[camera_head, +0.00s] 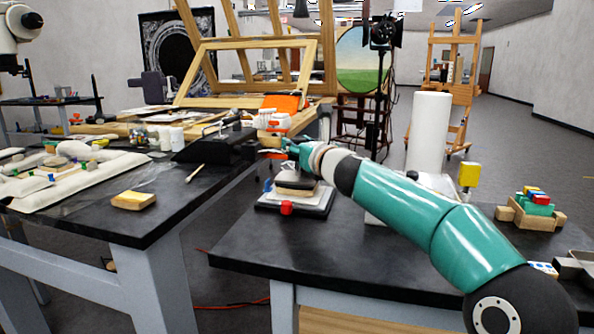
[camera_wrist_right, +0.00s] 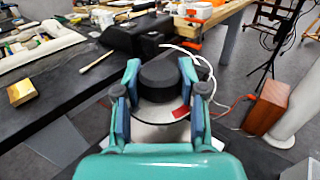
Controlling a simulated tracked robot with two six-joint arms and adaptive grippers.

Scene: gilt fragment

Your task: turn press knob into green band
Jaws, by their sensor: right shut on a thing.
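The press (camera_head: 318,206) stands near the left edge of the right-hand black table, with a dark base, pale layers and a dark upper plate. Its round black knob (camera_wrist_right: 158,78) shows in the right wrist view above a pale disc (camera_wrist_right: 150,133) with a red patch (camera_wrist_right: 181,112). My right gripper (camera_wrist_right: 160,70) has its two fingers on either side of the knob and is shut on it. In the head view this gripper (camera_head: 293,150) is over the press and hides the knob. I cannot make out a green band.
A white cylinder (camera_head: 428,130) stands behind my right arm. A wooden tray (camera_head: 531,215) with coloured blocks is at the right. The left table (camera_head: 110,222) holds a yellow-topped block (camera_head: 134,200), a brush (camera_head: 195,173) and pale moulding. A gap separates the tables.

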